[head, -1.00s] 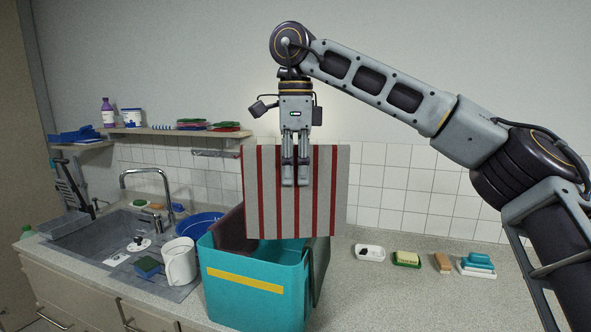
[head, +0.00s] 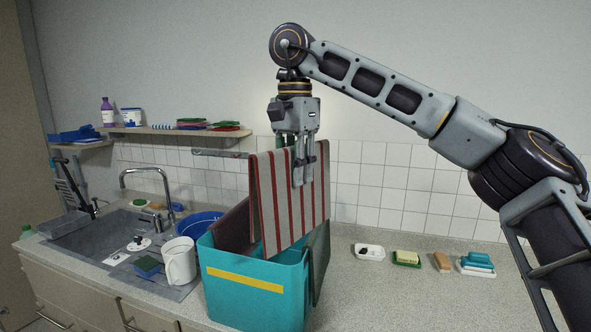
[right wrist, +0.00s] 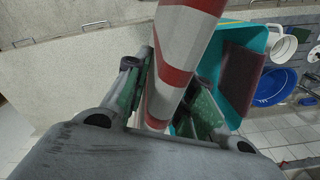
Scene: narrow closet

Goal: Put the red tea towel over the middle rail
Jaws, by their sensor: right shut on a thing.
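The red-and-grey striped tea towel (head: 282,212) hangs from my right gripper (head: 301,172), folded, above the back of a teal bin. In the right wrist view the towel (right wrist: 178,70) runs between the two green-padded fingers of the gripper (right wrist: 165,105), which is shut on it. A short rail (head: 220,153) shows on the tiled wall, left of the towel; its right end meets the towel's edge in the picture. I cannot tell whether more rails are hidden. My left gripper is not in view.
The teal bin (head: 255,292) stands on the counter below the towel, with a maroon panel (head: 232,228) and a dark green panel (head: 319,262) at its sides. A white jug (head: 179,262) and blue bowl (head: 197,224) stand left. Soap dishes and brushes lie right.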

